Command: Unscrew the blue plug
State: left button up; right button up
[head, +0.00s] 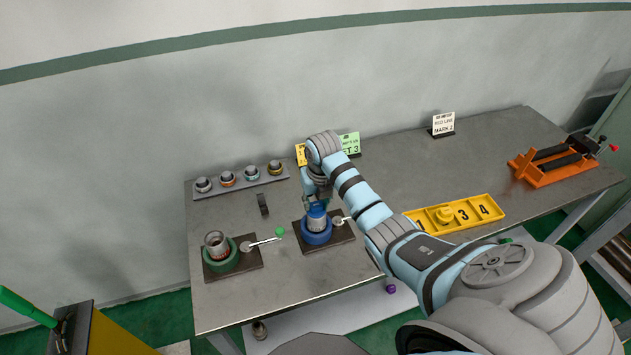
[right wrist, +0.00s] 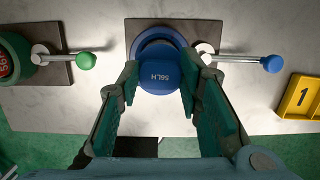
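The blue plug (head: 317,211), marked 56LH, stands upright in the blue vise (head: 316,237) on a dark base plate. In the right wrist view the plug (right wrist: 160,75) is between the fingers of my right gripper (right wrist: 160,82), and the blue vise ring (right wrist: 158,36) shows behind it. One finger lies against each side of the plug, with no clear gap. In the head view my right gripper (head: 316,204) comes down over the plug from above and its wrist partly hides it. My left gripper is not in view.
A green vise (head: 222,262) holding a metal fitting stands left, its green-knobbed handle (head: 279,232) pointing toward the blue vise. A rack (head: 240,185) with several fittings is behind. A numbered yellow tray (head: 480,211) and an orange vise (head: 545,172) are to the right.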

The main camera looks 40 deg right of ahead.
jog(key=o, duration=0.3)
jog(key=shift+o, duration=0.2)
jog(key=shift+w+p+v, duration=0.1)
jog(key=shift+p+v, duration=0.45)
jog(key=shift+v, duration=0.05)
jog(key=shift+w+p+v, duration=0.15)
jog(key=shift+p+v, duration=0.35)
jog(key=shift+v, duration=0.1)
jog(key=shift+d, duration=0.1)
